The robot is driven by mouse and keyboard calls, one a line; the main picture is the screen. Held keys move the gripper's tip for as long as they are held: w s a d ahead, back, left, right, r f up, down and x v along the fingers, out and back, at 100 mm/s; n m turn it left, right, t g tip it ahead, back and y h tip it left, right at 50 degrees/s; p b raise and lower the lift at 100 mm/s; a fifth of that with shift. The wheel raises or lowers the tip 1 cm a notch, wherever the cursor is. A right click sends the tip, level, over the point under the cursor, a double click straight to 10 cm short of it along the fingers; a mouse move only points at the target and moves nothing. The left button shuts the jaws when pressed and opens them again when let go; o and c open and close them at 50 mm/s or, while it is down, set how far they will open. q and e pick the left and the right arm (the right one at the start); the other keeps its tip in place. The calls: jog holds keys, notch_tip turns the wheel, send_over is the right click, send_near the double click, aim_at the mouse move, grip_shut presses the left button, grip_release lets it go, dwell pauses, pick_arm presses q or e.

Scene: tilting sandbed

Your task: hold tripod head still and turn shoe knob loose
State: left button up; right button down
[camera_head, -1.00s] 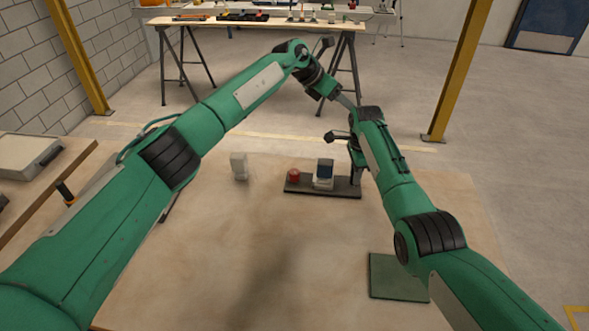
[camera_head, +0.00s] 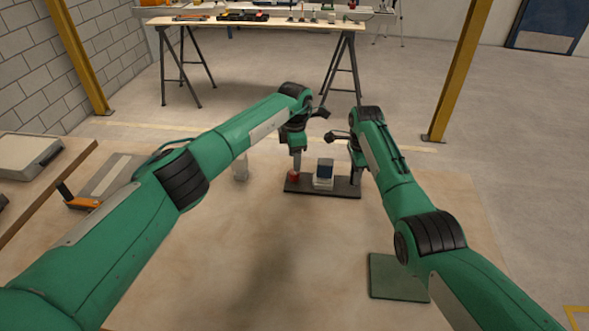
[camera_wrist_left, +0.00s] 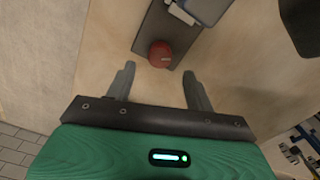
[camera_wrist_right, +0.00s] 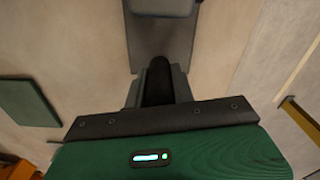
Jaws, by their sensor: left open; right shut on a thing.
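The tripod head has a dark plate (camera_head: 338,191) on the table, carrying a white block (camera_head: 324,182) with a dark blue face. The red shoe knob (camera_head: 293,176) is at the plate's left end; it also shows in the left wrist view (camera_wrist_left: 160,54). My left gripper (camera_head: 297,168) is open and points down over the knob. In the left wrist view its fingers (camera_wrist_left: 159,72) are apart, with the knob just ahead between them. My right gripper (camera_head: 357,172) is shut on a dark upright handle (camera_wrist_right: 158,82) at the plate's right end.
A small white object (camera_head: 240,168) stands left of the plate, partly behind my left arm. A green mat (camera_head: 398,277) lies at the table's front right. The front middle is bare.

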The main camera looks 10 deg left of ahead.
aim_at(294, 175)
pick_arm(q)
jog(key=shift+f, duration=2.75)
jog(key=c, duration=1)
